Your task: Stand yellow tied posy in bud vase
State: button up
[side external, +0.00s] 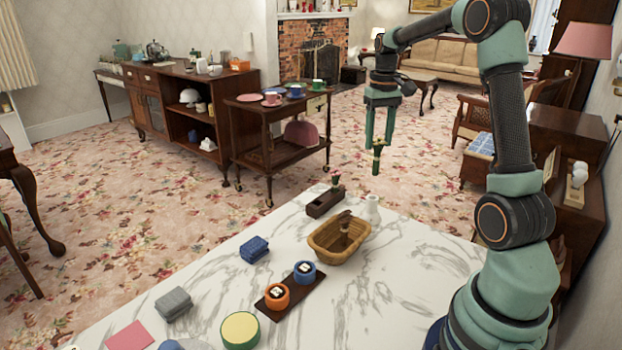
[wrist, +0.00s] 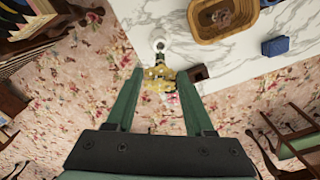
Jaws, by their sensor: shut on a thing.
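My gripper (side external: 377,146) is shut on the yellow tied posy (wrist: 158,79), which shows between the two fingers (wrist: 158,72) in the wrist view with yellow heads and a dark green stem. In the side view the posy's green stems (side external: 376,165) hang down below the fingertips, roughly upright. The white bud vase (side external: 371,208) stands on the marble table's far edge, below the posy and apart from it. In the wrist view the vase (wrist: 160,45) appears just beyond the stem end. The vase's mouth is too small to make out clearly.
Blue and grey folded cloths and a tray with two round pots lie farther along the marble table (side external: 425,255).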

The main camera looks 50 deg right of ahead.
aim_at(375, 174)
jog(key=shift+f, duration=2.85)
jog(key=shift+f, duration=2.55)
jog(key=o, duration=1.2)
notch_tip(375, 174, up, 12)
jog(key=shift+r, duration=0.1)
